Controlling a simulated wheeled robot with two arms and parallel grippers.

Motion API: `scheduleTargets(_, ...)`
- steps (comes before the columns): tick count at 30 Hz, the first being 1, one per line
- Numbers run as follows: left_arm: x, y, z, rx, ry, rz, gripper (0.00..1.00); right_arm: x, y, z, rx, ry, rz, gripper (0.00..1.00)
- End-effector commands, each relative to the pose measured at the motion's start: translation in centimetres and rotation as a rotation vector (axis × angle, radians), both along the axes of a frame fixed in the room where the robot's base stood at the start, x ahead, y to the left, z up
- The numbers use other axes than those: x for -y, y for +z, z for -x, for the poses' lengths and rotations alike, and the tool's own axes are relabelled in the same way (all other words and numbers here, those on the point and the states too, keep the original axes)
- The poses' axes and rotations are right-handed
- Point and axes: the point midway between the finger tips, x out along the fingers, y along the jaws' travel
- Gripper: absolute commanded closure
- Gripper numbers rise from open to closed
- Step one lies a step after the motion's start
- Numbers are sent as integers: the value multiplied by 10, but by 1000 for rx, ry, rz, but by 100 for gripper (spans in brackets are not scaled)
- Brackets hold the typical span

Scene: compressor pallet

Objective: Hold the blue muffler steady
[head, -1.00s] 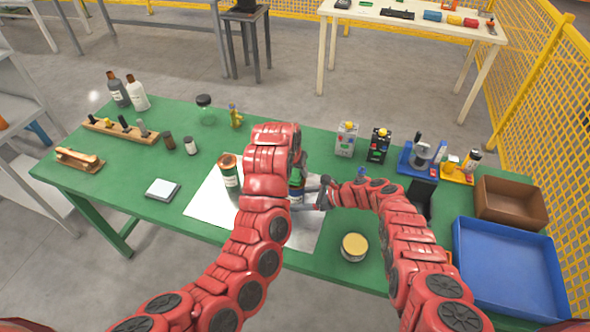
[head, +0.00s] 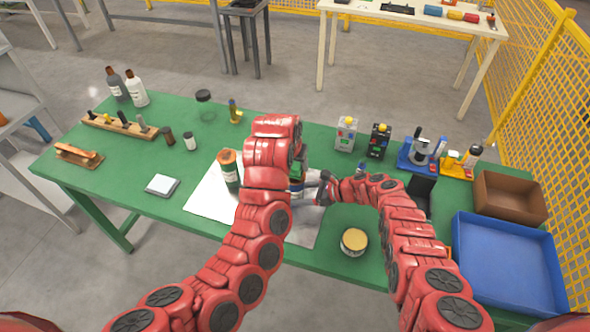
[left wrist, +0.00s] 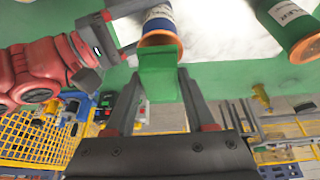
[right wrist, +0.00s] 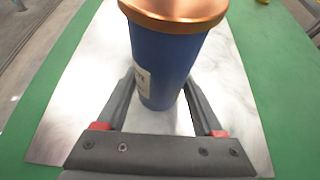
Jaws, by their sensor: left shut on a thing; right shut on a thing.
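The blue muffler (right wrist: 165,65), a blue cylinder with a copper-coloured end and a pale label, stands between my right gripper's fingers (right wrist: 160,105). My right gripper is shut on it. In the left wrist view the muffler (left wrist: 160,22) shows at the top. My left gripper (left wrist: 157,78) is shut on a green piece (left wrist: 157,75) close to the muffler's copper rim; I cannot tell whether they touch. In the head view the left arm mostly hides the left gripper and the muffler; the right gripper (head: 326,188) reaches in from the right.
A green cylinder with copper ends (head: 230,172) stands on the pale sheet (head: 205,200) to the left. A yellow-topped tin (head: 354,242) stands near the green table's front edge. A blue tray (head: 480,228) and brown box (head: 512,187) lie at the right.

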Motion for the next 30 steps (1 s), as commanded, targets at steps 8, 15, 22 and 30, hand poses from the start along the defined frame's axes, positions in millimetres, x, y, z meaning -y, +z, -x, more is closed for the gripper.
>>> scheduleTargets(8,17,57,5,5,-2,1,100,0,0,0,0,0,1,62)
scheduleTargets(15,17,45,7,1,0,1,100,0,0,0,0,0,1,62)
scheduleTargets(22,17,23,8,-4,0,1,100,0,0,0,0,0,1,62)
scheduleTargets(30,16,0,7,0,2,1,100,0,0,0,0,0,1,62)
